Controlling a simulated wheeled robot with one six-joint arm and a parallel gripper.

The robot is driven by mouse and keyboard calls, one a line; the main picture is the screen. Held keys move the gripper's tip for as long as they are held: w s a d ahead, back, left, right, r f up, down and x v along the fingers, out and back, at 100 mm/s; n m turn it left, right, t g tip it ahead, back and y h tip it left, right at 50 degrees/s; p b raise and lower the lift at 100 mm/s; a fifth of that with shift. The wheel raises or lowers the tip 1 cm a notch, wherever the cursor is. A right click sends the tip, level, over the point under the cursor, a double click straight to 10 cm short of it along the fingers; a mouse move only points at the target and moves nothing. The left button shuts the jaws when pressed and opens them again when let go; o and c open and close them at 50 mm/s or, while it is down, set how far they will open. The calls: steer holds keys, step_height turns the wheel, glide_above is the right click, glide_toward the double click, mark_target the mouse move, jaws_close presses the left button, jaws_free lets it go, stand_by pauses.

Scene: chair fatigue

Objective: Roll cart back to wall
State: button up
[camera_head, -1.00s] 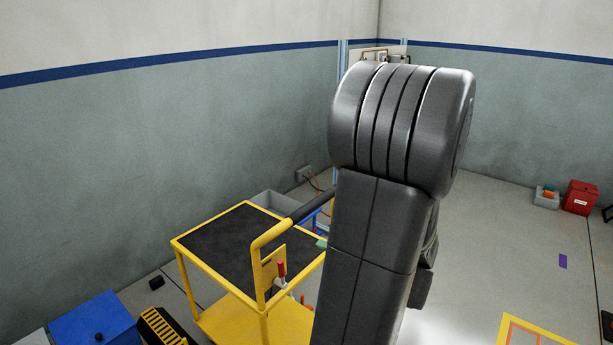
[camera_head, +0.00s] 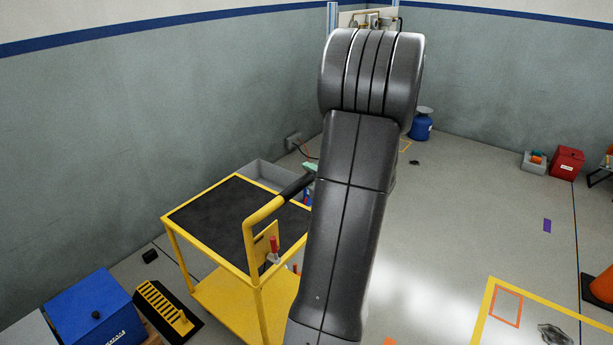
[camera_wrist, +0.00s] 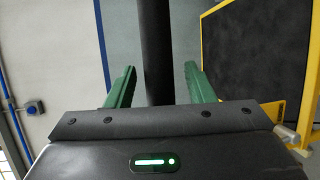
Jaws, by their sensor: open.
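The yellow cart (camera_head: 215,291) stands left of my arm in the head view, near the left wall (camera_head: 150,130). Its top is a black mat (camera_head: 225,222). A yellow handle frame with a black grip bar (camera_head: 297,186) rises at its right side. A red-tipped lever (camera_head: 274,245) sits on the handle plate. In the wrist view my gripper (camera_wrist: 160,88) is open, with its green fingers on either side of the black bar (camera_wrist: 156,45). Gaps show between the bar and both fingers. In the head view my arm hides part of the gripper.
A grey bin (camera_head: 262,172) stands behind the cart. A blue box (camera_head: 95,308) and a yellow-black ramp-like piece (camera_head: 165,308) lie left of it. A red box (camera_head: 567,162) and orange cone (camera_head: 600,286) stand at right. Open floor (camera_head: 470,215) lies right of my arm.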

steer(key=shift+x, duration=1.4)
